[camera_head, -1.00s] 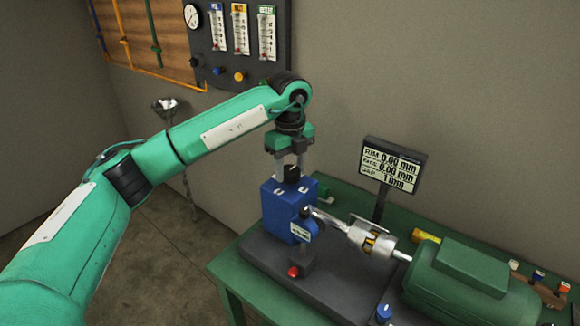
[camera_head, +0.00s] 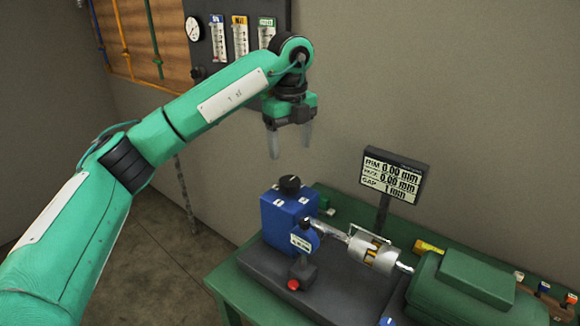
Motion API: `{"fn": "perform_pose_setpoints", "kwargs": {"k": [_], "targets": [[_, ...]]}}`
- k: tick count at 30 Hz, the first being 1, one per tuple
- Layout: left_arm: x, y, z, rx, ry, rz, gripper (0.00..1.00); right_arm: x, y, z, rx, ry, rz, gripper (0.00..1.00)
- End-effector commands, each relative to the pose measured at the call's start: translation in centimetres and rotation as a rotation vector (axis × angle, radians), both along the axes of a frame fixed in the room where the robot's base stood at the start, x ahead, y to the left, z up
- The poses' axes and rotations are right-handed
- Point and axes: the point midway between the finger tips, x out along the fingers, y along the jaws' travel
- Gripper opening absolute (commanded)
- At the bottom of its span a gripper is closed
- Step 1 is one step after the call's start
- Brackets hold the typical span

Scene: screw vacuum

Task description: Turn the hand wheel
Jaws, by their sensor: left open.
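A black knob (camera_head: 289,185), which looks like the hand wheel, sits on top of a blue box-shaped housing (camera_head: 284,216). My left gripper (camera_head: 290,150) is open and empty, pointing down, with its two pale fingers apart above the knob and not touching it. A shaft (camera_head: 328,230) runs right from the blue housing to a silver coupling (camera_head: 374,251) with an orange and dark pattern, then to a green motor (camera_head: 465,285). A display (camera_head: 394,176) behind reads RIM 0.00 mm and GAP 1 mm; the middle line is less clear. My right gripper is not in view.
The machine stands on a dark base (camera_head: 262,262) on a green table (camera_head: 226,275). A red button (camera_head: 293,285) is at the front. A gauge panel (camera_head: 205,60) hangs on the wall behind my arm. The air left and right of the gripper is clear.

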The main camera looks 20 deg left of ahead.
Motion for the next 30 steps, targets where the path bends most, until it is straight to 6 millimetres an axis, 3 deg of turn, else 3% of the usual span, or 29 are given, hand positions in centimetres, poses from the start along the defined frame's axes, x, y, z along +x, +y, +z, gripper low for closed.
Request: {"fn": "perform_pose_setpoints", "kwargs": {"k": [3,9,23,30], "targets": [[0.0,0.1,2.2,0.000,-0.003,0.002,0.69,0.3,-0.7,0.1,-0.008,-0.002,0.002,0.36],[0.0,0.1,3.9,0.001,-0.001,0.002,0.69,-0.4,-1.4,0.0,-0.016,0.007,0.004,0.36],[0.0,0.0,4.3,0.001,0.001,0.001,0.69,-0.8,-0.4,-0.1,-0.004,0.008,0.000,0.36],[0.0,0.0,4.3,0.001,0.001,0.001,0.69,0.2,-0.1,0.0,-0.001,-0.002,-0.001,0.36]]}}
